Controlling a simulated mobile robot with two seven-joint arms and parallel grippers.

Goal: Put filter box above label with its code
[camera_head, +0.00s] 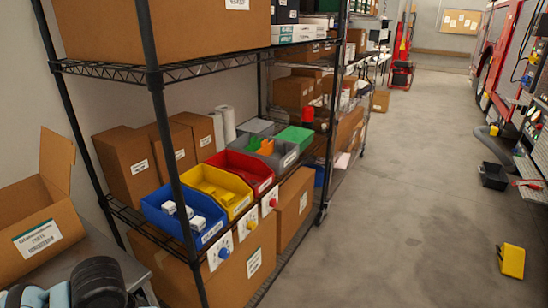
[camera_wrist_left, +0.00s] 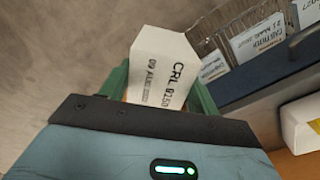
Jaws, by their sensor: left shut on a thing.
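In the left wrist view, my left gripper (camera_wrist_left: 158,92) is shut on a white filter box (camera_wrist_left: 163,66). Clear-fronted compartments with white labels stand at the upper right, apart from the box; one label (camera_wrist_left: 258,36) is too small to read, and another label (camera_wrist_left: 213,66) is close behind the box. In the head view, dark and blue parts of my own arm show at the bottom left; the fingertips and held box are not visible there. My right gripper is not in view.
A pale box (camera_wrist_left: 302,122) sits at the right in the wrist view. In the head view, a wire shelf holds a blue bin (camera_head: 160,205), a yellow bin (camera_head: 232,180) and a red bin (camera_head: 240,160). An open carton (camera_head: 25,245) is at left. The aisle floor (camera_head: 400,220) is mostly clear.

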